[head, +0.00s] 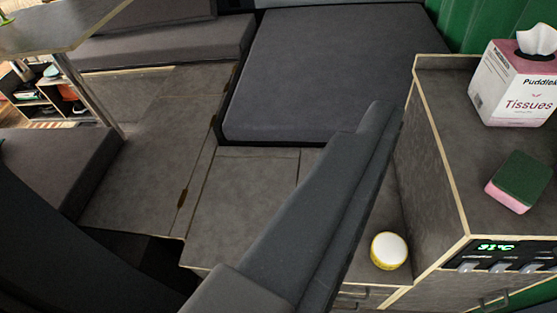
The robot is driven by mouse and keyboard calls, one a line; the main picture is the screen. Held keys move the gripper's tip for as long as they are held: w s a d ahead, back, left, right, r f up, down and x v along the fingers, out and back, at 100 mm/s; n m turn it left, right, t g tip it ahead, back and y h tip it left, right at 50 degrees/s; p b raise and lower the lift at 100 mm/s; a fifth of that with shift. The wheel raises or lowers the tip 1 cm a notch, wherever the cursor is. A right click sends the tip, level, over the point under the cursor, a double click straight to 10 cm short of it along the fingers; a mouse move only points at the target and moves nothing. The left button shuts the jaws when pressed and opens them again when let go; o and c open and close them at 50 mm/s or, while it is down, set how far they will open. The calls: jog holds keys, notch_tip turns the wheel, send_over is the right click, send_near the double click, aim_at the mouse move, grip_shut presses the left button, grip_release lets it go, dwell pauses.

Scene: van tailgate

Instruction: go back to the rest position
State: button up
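I make out no gripper fingers in the head view, so my gripper's state and anything in it are hidden from me. A long dark grey padded shape (300,215) slants up from the bottom middle, close to the camera. It looks like a seat back, but I cannot be sure. A darker curved shape (60,255) fills the lower left corner. I cannot tell what it is.
A cabinet (440,165) on the right carries a tissue box (510,90) and a green and pink sponge (521,181). A round yellow-and-white tub (389,250) stands lower, beside it. A grey cushion (330,70) lies behind; a table (65,25) is upper left.

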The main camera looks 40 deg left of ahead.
jog(key=shift+a, duration=0.1)
notch_tip(320, 180, down, 12)
jog(key=b, duration=1.2)
jog(key=shift+f+b, duration=0.2)
jog(key=shift+b, duration=0.1)
jog(key=shift+s, duration=0.1)
